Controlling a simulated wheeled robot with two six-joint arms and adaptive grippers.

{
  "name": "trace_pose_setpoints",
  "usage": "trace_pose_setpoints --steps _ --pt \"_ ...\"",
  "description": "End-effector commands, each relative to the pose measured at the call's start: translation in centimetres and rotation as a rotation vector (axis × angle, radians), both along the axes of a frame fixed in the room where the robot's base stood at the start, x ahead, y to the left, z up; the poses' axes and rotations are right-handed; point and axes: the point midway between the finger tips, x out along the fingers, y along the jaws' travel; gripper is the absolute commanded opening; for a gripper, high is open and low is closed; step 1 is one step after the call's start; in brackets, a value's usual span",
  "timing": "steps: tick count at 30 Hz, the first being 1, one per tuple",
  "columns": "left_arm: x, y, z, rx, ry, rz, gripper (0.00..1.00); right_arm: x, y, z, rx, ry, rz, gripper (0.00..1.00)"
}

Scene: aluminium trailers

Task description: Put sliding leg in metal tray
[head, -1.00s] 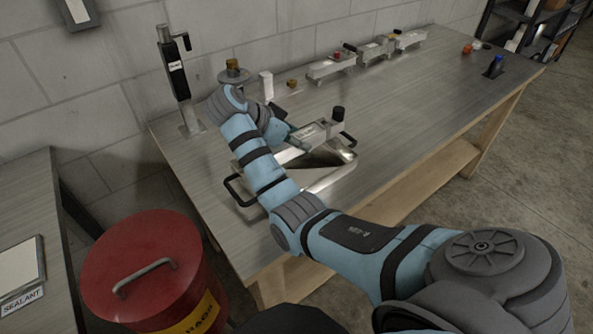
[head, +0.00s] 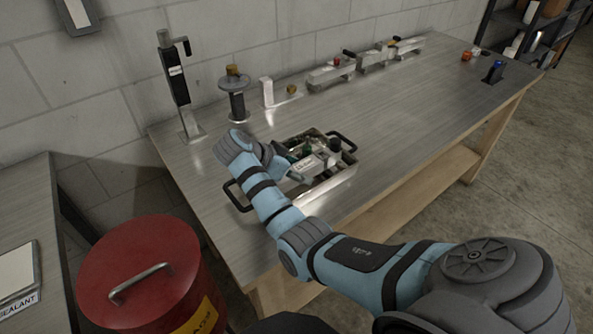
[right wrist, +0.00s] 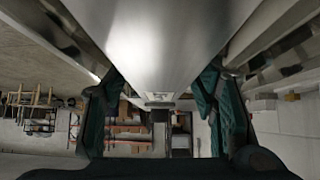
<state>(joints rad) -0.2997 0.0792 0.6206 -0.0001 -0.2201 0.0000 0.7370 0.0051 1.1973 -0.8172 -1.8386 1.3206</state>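The metal tray (head: 331,190) is a shallow bare-metal box with black handles at two ends, on the near part of the bench. The sliding leg, a pale metal bar (head: 307,169) with a label and a black knob, is low at the tray's opening, its near part inside the walls. Whether it touches the tray floor cannot be seen. My right gripper (head: 294,160) is shut on the leg, its green-padded fingers on either side. The right wrist view shows the metal bar (right wrist: 160,45) between the fingers. My left gripper is out of view.
Several similar metal pieces stand along the back, one with a red knob (head: 337,61). A dark spool (head: 236,100) and a black upright tool (head: 175,75) stand at back left. A red bin (head: 140,262) stands before the bench. The bench right of the tray is clear.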

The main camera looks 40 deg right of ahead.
Motion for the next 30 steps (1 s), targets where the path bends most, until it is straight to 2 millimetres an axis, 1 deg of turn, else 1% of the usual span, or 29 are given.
trace_pose_setpoints --steps 4,7,15,19,22,30 --pt "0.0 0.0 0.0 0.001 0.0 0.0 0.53 0.0 0.2 0.2 0.0 -0.001 0.001 0.53" --pt "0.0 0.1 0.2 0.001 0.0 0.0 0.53 0.1 1.3 1.3 0.002 -0.002 0.002 0.53" --pt "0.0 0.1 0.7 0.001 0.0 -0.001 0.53 0.2 6.4 6.5 0.002 -0.004 0.002 0.53" --pt "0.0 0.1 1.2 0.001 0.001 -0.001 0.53 0.2 8.0 8.2 0.0 -0.002 0.001 0.53" --pt "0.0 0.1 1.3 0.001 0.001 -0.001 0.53 0.2 8.5 8.6 0.0 0.0 0.0 0.53" --pt "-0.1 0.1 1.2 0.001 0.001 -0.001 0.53 0.2 8.5 8.5 -0.001 0.0 0.0 0.53"
